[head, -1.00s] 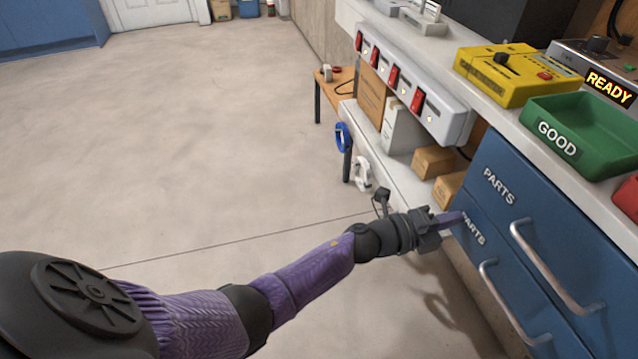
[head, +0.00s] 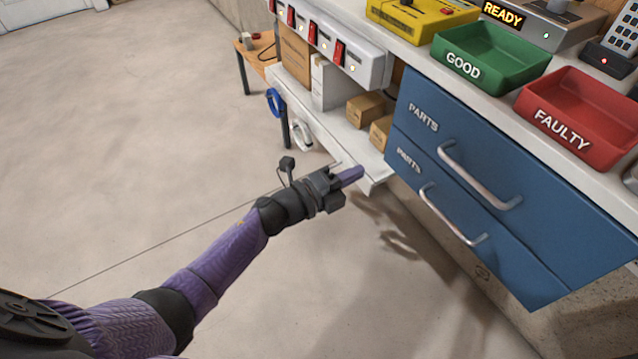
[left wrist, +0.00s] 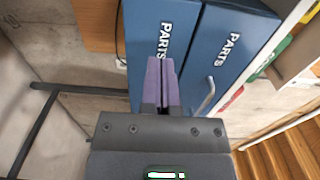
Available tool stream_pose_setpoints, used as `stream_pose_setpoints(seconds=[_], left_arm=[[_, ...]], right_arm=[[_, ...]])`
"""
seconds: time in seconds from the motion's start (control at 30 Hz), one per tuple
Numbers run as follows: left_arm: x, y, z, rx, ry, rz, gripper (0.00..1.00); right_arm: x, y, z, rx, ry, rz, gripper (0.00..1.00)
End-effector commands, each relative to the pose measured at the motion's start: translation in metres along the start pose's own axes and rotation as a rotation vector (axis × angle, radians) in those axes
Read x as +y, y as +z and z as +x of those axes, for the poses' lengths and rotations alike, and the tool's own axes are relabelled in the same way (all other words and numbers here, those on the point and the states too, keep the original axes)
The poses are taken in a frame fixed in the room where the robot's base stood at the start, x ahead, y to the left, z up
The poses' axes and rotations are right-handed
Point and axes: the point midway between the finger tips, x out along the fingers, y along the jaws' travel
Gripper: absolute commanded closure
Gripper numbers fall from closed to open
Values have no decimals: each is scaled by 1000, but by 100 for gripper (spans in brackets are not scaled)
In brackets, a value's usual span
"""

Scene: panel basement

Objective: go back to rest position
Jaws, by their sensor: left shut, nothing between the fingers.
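My left gripper (head: 350,176) is held out over the floor, in front of the bench's lower shelf and left of the blue drawers. Its purple fingers are shut with nothing between them. In the left wrist view the shut fingers (left wrist: 162,84) point toward the two blue drawer fronts marked PARTS. In that view I cannot tell whether they touch a drawer; in the head view they look apart from the drawers. My right gripper is in neither view.
The upper drawer (head: 470,150) and lower drawer (head: 440,205) look closed, with protruding handles. A green GOOD tray (head: 490,75) and a red FAULTY tray (head: 535,95) stand on the bench. The lower shelf (head: 345,145) holds boxes. The floor (head: 130,150) at left is clear.

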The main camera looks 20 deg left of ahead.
Motion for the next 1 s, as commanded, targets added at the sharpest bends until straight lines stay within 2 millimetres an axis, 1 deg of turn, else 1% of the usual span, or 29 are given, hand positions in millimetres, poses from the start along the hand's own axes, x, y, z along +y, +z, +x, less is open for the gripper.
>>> stream_pose_setpoints(seconds=[0.03,0.1,0.2,0.3,0.47,0.5,0.57,0.63,0.67,0.7,0.77,0.8,0.87,0.9,0.97,1.0], left_arm=[[-4,0,-12,0,1,1,100],[-3,0,-27,0,2,0,100],[-2,0,-44,0,3,1,100],[-1,0,-54,0,1,0,100],[2,0,-58,-7,7,-12,100],[9,1,-62,-33,27,-54,100],[33,5,-77,-124,93,-187,100],[80,4,-111,-297,218,-422,100],[103,0,-132,-385,281,-531,100],[133,-9,-162,-508,365,-671,100],[172,-30,-211,-686,486,-853,100],[193,-47,-244,-802,563,-960,100],[217,-77,-296,-975,677,-1096,100],[228,-98,-328,-1084,745,-1174,100],[238,-129,-372,-1234,836,-1265,100],[240,-148,-396,-1320,886,-1312,100]], right_arm=[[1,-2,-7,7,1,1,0],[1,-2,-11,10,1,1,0],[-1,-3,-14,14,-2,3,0],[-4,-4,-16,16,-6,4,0],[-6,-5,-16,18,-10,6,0],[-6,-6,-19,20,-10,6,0],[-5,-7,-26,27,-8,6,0],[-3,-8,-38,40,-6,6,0],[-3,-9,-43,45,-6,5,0],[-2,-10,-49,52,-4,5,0],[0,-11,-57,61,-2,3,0],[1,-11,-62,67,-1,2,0],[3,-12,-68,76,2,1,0],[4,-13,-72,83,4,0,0],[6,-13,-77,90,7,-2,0],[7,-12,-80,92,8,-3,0]])
